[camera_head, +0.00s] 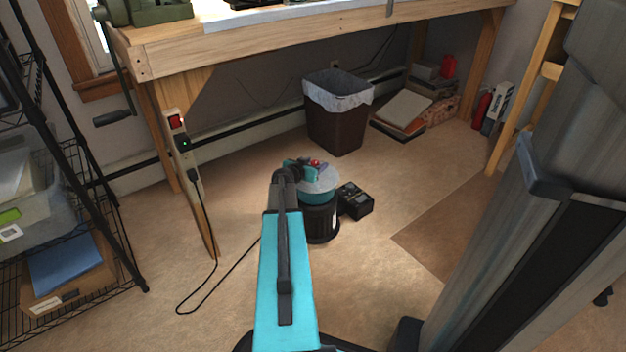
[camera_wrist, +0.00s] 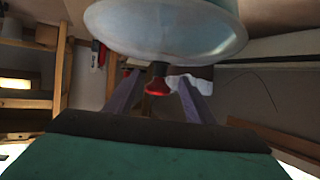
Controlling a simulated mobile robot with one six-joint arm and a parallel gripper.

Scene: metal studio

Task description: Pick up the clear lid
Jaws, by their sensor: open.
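The clear lid (camera_head: 322,182) is a pale, see-through dome with a red knob (camera_head: 315,162) on top. It sits on a teal pot (camera_head: 318,198) on a black round stand (camera_head: 322,225). In the wrist view the scene is upside down, with the lid (camera_wrist: 165,35) at the top and its red knob (camera_wrist: 157,83) hanging down on a dark stem. My gripper (camera_wrist: 159,80) is open, its two fingers apart on either side of the knob in this view. I cannot tell whether they touch it. In the head view my gripper (camera_head: 301,168) partly hides the lid's left side.
A black box (camera_head: 355,201) stands close to the right of the stand. A dark bin with a white liner (camera_head: 338,90) is behind, under the wooden workbench (camera_head: 250,45). A wire shelf (camera_head: 75,200) is at left. A cable (camera_head: 205,290) lies on the floor.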

